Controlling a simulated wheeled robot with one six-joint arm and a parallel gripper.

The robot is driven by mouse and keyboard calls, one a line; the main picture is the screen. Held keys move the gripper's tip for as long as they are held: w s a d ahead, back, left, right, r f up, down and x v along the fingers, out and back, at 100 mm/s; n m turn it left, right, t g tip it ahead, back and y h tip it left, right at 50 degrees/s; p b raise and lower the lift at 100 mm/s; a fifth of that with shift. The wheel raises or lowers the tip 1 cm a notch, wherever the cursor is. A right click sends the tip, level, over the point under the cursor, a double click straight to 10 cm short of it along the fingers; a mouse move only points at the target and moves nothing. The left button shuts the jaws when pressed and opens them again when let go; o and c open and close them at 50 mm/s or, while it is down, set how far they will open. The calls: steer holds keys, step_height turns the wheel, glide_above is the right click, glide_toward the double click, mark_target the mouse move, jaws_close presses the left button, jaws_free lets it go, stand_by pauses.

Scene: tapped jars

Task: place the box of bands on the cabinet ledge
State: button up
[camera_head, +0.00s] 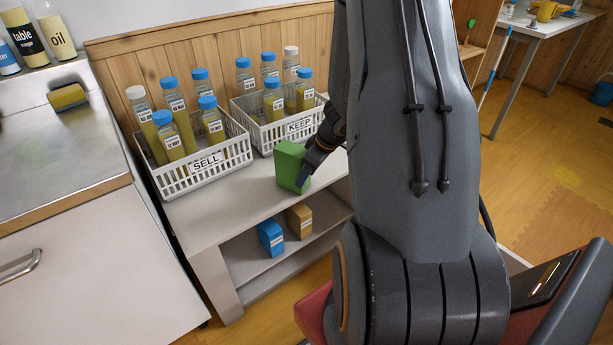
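A green box (289,166) is at the front of the white cabinet's top ledge (235,205), in front of the baskets. I cannot tell whether it rests on the ledge or is just above it. My gripper (305,176) is at the right side of the green box, with a dark finger against or very near it. The other finger is hidden, so its grip is unclear. A blue box (271,238) and a tan box (299,221) stand on the lower shelf (247,268). No lettering is readable to show which box holds bands.
A white basket marked SELL (207,173) and one marked KEEP (299,134) hold several blue- or white-capped bottles at the back of the ledge. A counter (65,145) with a yellow-labelled jar lying on it (68,97) stands left. The ledge's front left is clear.

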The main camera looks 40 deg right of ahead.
steer(key=shift+f+b, duration=0.3)
steer(key=o, duration=1.2)
steer(key=shift+r+p, duration=0.2)
steer(key=shift+p, duration=0.15)
steer(key=p+v, duration=0.2)
steer(key=v, duration=1)
steer(key=s+a+r+m+g, duration=0.1)
steer(key=s+a+r, duration=0.25)
steer(key=a, duration=0.45)
steer(key=s+a+r+m+g, duration=0.1)
steer(key=s+a+r+m, duration=0.1)
steer(key=a+r, duration=0.4)
steer(key=s+a+r+m+g+h, duration=0.1)
steer(key=s+a+r+m+g, duration=0.1)
steer(key=s+a, duration=0.4)
steer(key=s+r+m, duration=0.1)
steer(key=s, duration=0.3)
steer(key=shift+a+h, duration=0.4)
